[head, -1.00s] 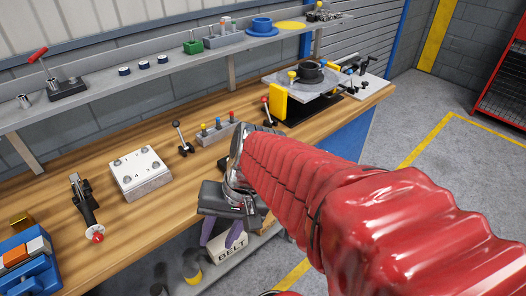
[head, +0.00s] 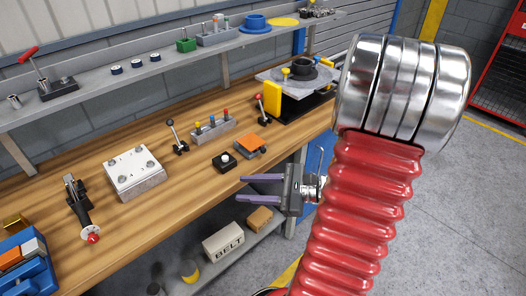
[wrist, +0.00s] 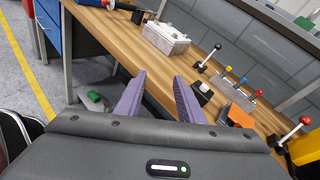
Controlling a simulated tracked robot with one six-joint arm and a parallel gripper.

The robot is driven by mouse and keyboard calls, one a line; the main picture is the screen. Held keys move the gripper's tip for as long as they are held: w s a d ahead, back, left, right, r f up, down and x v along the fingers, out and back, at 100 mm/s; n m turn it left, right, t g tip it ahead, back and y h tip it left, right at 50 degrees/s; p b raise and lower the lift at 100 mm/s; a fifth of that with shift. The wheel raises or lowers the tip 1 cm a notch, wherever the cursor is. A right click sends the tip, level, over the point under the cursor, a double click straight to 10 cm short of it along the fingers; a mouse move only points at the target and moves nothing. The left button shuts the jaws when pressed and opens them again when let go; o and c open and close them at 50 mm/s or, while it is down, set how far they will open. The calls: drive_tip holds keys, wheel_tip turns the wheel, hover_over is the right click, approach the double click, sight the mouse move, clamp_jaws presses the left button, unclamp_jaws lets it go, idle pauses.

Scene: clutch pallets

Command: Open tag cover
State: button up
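No part is clearly marked as a tag cover. An orange flat plate (head: 250,146) on a small dark base lies near the bench's front edge and may be it; it looks tilted. It also shows in the wrist view (wrist: 240,117), right of my fingers. My gripper (head: 240,187) is open and empty, its two purple fingers apart and pointing left. It is in front of the bench edge, below the orange plate in the head view and not touching it. The wrist view shows both fingertips (wrist: 158,78) with bench edge and floor between and beyond them.
A black box with a white button (head: 224,163) sits left of the orange plate. Behind are a block with coloured pegs (head: 212,131) and black-knobbed lever (head: 175,137). A red-knobbed lever (head: 262,108) stands by a yellow plate (head: 273,97). A BELT box (head: 223,242) is on the lower shelf.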

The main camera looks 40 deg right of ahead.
sight(265, 151)
drive_tip(key=s+d+f+m+t+h, duration=0.1)
drive_tip(key=s+d+m+t+h, duration=0.1)
drive_tip(key=d, duration=0.6)
drive_tip(key=s+d+f+m+t+h, duration=0.2)
drive_tip(key=d+m+t+h, duration=0.1)
drive_tip(key=d+m+h, duration=0.3)
drive_tip(key=shift+s+d+f+m+t+h, duration=0.35)
drive_tip(key=shift+d+m, duration=0.55)
drive_tip(key=shift+m, duration=0.3)
drive_tip(key=shift+r, duration=0.15)
drive_tip(key=shift+w+a, duration=0.15)
drive_tip(key=shift+w, duration=3.35)
drive_tip(key=shift+w+a, duration=0.1)
drive_tip(key=shift+w, duration=3.35)
drive_tip(key=shift+c, duration=0.5)
clamp_jaws()
